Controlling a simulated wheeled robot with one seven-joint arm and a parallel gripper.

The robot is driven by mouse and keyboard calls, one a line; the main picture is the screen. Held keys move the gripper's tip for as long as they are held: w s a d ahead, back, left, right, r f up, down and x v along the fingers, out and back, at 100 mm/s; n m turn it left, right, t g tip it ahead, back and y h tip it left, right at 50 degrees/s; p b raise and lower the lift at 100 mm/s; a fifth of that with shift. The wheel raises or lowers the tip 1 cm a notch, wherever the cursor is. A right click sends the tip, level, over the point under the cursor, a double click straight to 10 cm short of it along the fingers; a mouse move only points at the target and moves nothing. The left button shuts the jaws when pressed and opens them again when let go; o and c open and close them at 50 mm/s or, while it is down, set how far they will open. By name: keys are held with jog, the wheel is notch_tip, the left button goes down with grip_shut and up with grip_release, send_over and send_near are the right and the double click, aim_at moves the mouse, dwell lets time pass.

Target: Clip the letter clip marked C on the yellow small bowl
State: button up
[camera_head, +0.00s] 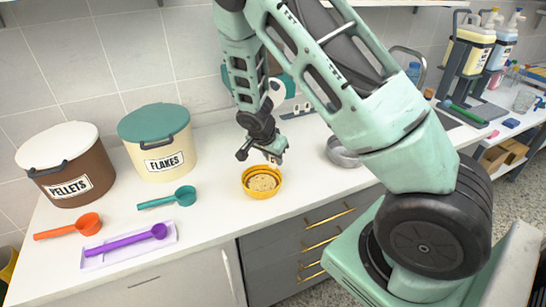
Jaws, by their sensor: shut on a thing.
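The small yellow bowl (262,192) stands on the white counter, with pale tan food inside. My gripper (268,154) is above the bowl's back rim, pointing down. It is shut on a small light-coloured clip (274,157), held just above or at the rim. I cannot tell whether the clip touches the bowl. The letter on the clip is too small to read.
A brown PELLETS bin (68,165) and a cream FLAKES bin (160,168) stand at the back left. Orange (70,227), teal (168,199) and purple (126,241) scoops lie before them. A grey metal bowl (342,156) stands right of the yellow bowl, partly behind my arm.

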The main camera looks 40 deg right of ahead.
jog(key=shift+f+b, duration=0.45)
jog(key=shift+b, duration=0.3)
dwell(1.2)
jog(key=o, duration=1.5)
jog(key=shift+r, duration=0.15)
jog(key=shift+r+p, duration=1.6)
jog(key=shift+r, duration=0.75)
